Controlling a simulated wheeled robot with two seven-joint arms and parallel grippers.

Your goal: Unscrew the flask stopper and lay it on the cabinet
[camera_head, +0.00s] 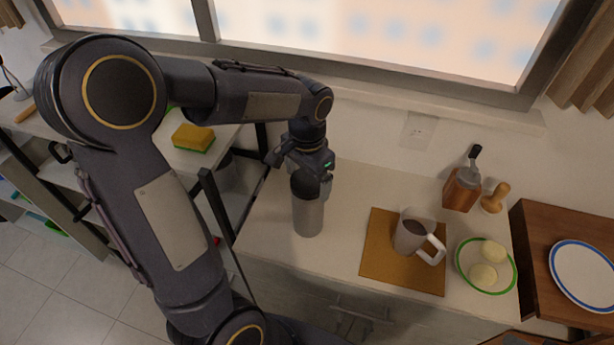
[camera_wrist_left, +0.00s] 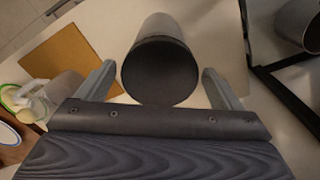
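The grey flask (camera_head: 308,218) stands upright on the white cabinet top (camera_head: 340,190), near its left end. Its dark round stopper (camera_wrist_left: 160,72) is on top of it and faces the left wrist camera. My left gripper (camera_head: 313,180) is at the flask's top in the head view. In the left wrist view its two fingers are spread wide, one on each side of the stopper, with gaps showing, and nothing is held. In the head view the gripper partly hides the stopper. My right gripper is in neither view.
Right of the flask, a mug (camera_head: 411,232) stands on an orange-brown mat (camera_head: 376,250). Beyond are a green-rimmed plate (camera_head: 503,287) with round pale items, a brown dispenser (camera_head: 461,190) and a wooden piece (camera_head: 495,198). Bare cabinet top lies between flask and mat.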

